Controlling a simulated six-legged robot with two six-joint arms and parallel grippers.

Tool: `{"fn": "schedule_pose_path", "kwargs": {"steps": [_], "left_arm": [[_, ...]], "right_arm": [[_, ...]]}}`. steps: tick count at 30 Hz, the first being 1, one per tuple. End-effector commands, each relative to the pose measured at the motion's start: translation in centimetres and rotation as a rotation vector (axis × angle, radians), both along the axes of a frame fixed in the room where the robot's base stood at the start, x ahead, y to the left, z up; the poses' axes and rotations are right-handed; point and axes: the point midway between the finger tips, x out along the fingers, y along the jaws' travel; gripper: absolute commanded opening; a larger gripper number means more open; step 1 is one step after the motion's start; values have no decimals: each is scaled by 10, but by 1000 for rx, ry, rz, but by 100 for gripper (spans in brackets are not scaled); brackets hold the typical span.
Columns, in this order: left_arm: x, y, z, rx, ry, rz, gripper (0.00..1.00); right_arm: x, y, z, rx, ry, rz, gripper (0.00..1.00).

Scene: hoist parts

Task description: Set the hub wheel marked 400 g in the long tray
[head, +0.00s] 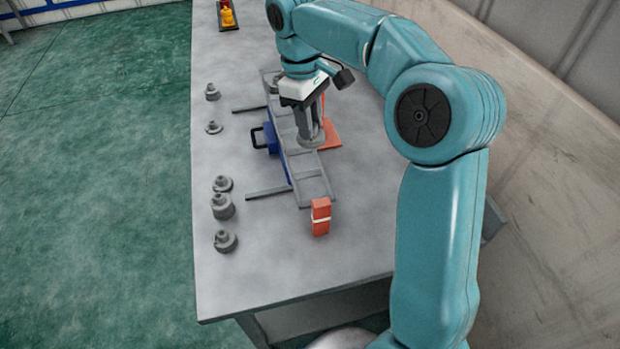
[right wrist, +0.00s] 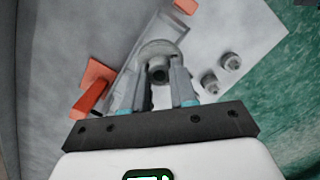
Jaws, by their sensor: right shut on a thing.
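The long tray (head: 308,188) is a grey, shallow, divided tray lying lengthwise on the table. My right gripper (head: 311,131) is over its middle, pointing down and shut on a grey hub wheel (head: 312,141). In the right wrist view the held hub wheel (right wrist: 161,48) sits between the two fingers of my right gripper (right wrist: 159,80), with the tray behind it. I cannot tell whether the wheel touches the tray floor. No weight mark is legible. My left gripper is not in view.
Several grey hub wheels stand along the table's left side, one of them here (head: 222,206). A red block with a pale band (head: 320,217) stands at the tray's near end. A blue part with a dark handle (head: 268,139) is left of the tray. The near table is clear.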

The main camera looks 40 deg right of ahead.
Motion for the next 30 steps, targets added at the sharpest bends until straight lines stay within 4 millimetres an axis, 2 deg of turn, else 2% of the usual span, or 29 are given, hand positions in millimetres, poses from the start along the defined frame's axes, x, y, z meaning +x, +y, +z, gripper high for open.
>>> {"fn": "schedule_pose_path", "kwargs": {"steps": [1, 3, 10, 17, 24, 30], "left_arm": [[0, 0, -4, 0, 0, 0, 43], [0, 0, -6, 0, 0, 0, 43], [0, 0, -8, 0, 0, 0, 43], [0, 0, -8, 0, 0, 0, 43], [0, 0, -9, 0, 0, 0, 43], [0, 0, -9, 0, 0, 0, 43]], "right_arm": [[-2, 0, -17, 1, 4, -1, 0], [-2, 0, -37, 1, 4, 0, 0], [-2, 0, -94, 0, 3, -1, 0], [-1, 0, -118, 1, 1, 0, 0], [-1, 0, -152, 0, 0, 0, 0], [-1, 0, -154, -1, -1, -1, 0]]}}
